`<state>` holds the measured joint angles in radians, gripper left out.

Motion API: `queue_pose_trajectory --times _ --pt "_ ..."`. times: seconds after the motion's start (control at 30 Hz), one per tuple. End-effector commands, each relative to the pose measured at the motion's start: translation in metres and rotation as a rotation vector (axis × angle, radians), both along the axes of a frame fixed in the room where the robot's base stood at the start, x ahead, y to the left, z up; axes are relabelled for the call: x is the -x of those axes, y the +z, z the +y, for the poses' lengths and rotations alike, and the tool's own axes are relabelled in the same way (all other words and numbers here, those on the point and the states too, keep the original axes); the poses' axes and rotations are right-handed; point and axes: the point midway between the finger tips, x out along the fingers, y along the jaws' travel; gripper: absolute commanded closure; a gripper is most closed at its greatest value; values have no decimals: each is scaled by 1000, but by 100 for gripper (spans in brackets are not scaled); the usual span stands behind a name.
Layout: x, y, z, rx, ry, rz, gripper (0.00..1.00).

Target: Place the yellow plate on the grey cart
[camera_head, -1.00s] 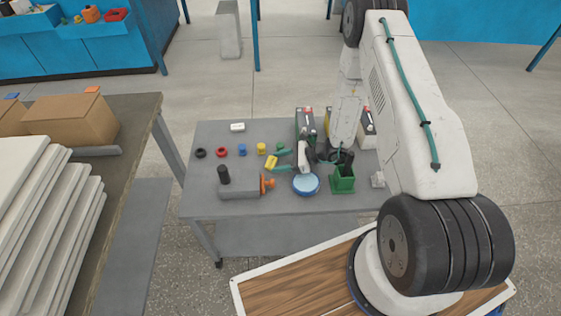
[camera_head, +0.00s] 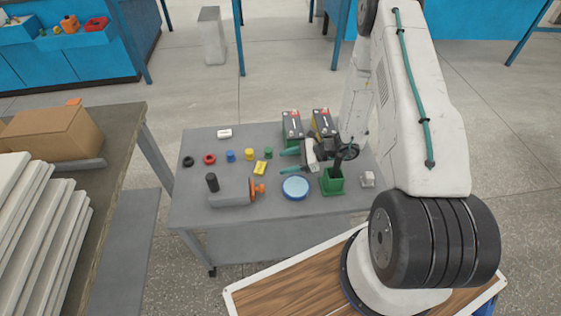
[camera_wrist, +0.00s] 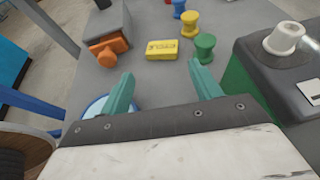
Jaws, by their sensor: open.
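The yellow plate (camera_head: 260,168) lies flat on the top of the grey cart (camera_head: 205,225). In the wrist view the yellow plate (camera_wrist: 162,50) shows dark lettering and lies just beyond the fingertips. My gripper (camera_head: 290,161) is above the cart, with its two teal fingers spread apart. In the wrist view my gripper (camera_wrist: 160,78) is open, with nothing between the fingers. The plate is clear of both fingers and fully visible.
Small coloured spools, including a green one (camera_wrist: 204,48), stand behind. Batteries (camera_head: 292,125) stand at the back right.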

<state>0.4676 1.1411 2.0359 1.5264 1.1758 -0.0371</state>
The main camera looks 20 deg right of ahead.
Motion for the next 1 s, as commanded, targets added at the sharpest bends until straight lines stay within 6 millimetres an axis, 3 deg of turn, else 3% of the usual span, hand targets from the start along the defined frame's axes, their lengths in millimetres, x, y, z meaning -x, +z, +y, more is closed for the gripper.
queue_pose_trajectory --times 0.17,0.27,0.37,0.57,0.8,1.0 --pt "1 6 -4 2 9 -6 37" --pt "-3 24 -1 14 48 -34 37" --pt "-6 58 6 40 129 -85 37" --pt "3 159 30 136 395 -240 37" --pt "45 264 57 289 724 -412 37" --pt "96 332 68 448 981 -538 37"
